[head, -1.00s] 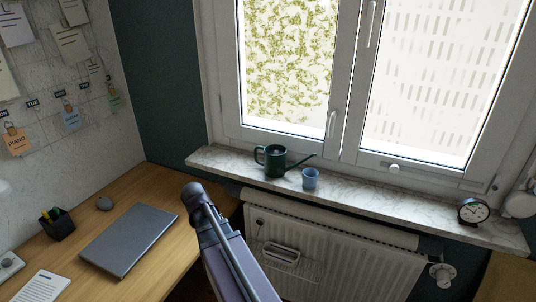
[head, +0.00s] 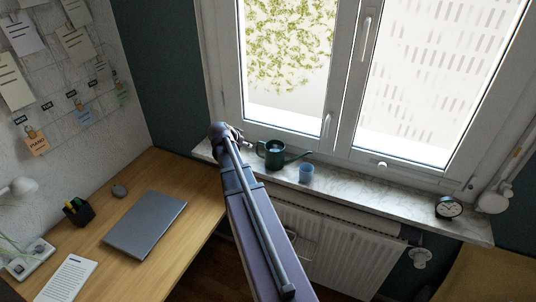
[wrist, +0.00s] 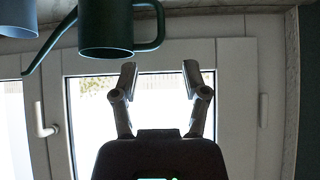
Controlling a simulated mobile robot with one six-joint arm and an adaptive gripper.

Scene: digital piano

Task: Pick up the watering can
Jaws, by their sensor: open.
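The dark green watering can (head: 274,157) stands upright on the windowsill. Its long spout points right and its handle faces left in the head view. In the wrist view the can (wrist: 104,28) is at the top, upside down in the picture, with its handle on the right. My gripper (wrist: 160,75) is open and empty. Its two fingertips are apart from the can, with the handle just above the gap between them in the wrist picture. In the head view my gripper (head: 245,142) is left of the handle, partly hidden by my arm.
A light blue cup (head: 306,173) stands close by the spout. The marble windowsill (head: 375,193) carries a black clock (head: 448,208) at its right. The window (head: 290,125) is behind. Below are a radiator (head: 335,250) and a desk with a laptop (head: 146,224).

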